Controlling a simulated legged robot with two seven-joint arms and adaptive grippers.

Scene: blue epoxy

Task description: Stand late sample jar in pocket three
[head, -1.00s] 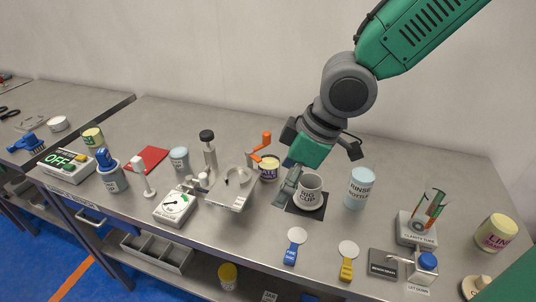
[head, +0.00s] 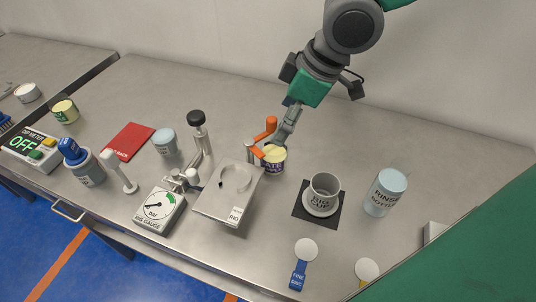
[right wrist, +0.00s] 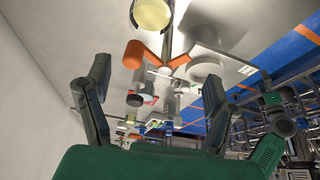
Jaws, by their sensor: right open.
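The late sample jar (head: 273,159), pale yellow on top with a dark purple "LATE" label, stands on the bench just right of an orange-handled clamp. A round pale yellow top (right wrist: 152,13), apparently the jar's, shows at the top edge of the right wrist view. My right gripper (head: 285,133) is just above and behind the jar, close to the orange handle; contact is not clear. In the right wrist view its fingers (right wrist: 152,95) are wide apart with nothing held between them. My left gripper is not in view. I cannot make out a pocket three.
The orange handle (head: 266,127) and a metal rig plate (head: 228,190) stand left of the jar. A black-knobbed post (head: 199,135) is further left. The rig cup (head: 322,196) on a black mat and the rinse bottle (head: 385,192) stand right. The back bench is clear.

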